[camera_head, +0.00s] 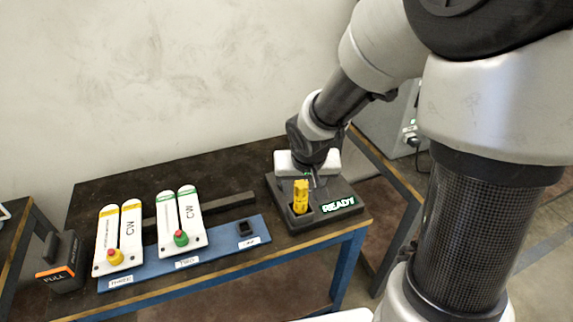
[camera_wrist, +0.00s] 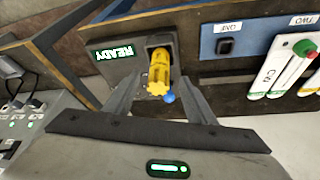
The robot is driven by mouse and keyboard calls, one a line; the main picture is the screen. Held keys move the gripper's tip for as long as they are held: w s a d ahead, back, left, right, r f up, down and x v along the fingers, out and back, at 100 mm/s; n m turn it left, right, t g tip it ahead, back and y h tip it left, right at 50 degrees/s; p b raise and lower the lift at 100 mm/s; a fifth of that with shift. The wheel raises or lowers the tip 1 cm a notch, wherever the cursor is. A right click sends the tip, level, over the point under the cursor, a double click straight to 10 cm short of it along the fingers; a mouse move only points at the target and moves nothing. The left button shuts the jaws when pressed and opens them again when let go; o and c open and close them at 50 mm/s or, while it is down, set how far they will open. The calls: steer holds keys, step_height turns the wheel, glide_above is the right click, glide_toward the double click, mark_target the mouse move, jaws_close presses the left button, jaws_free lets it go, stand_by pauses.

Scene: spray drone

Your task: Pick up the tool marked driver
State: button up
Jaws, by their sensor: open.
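A yellow tool (camera_head: 301,196) stands upright in the socket of a dark dock (camera_head: 278,208) with a lit READY sign. No driver marking is readable on it. In the wrist view the yellow tool (camera_wrist: 159,72) shows between my two fingers, with a small blue round spot (camera_wrist: 169,98) by its near end. My gripper (camera_head: 314,181) is open and empty, just behind the tool in the head view; it also fills the lower wrist view (camera_wrist: 159,84). I cannot tell whether the fingertips reach the tool's depth. No contact shows.
A blue rail (camera_head: 200,262) left of the dock carries slots labelled TWO and THREE with white panels (camera_head: 181,218), plus a small black socket (camera_head: 246,230). A black FULL box (camera_head: 62,268) sits at the far left. Dark table (camera_head: 110,190) is bare behind the panels.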

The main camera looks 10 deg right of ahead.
mark_target(301, 196)
steer(key=b+x, duration=0.2)
steer(key=x, duration=0.5)
steer(key=shift+w+f+b, duration=0.1)
steer(key=shift+f+b, duration=0.05)
steer(key=shift+b, duration=0.15)
steer(key=shift+c, duration=0.4)
jaws_close()
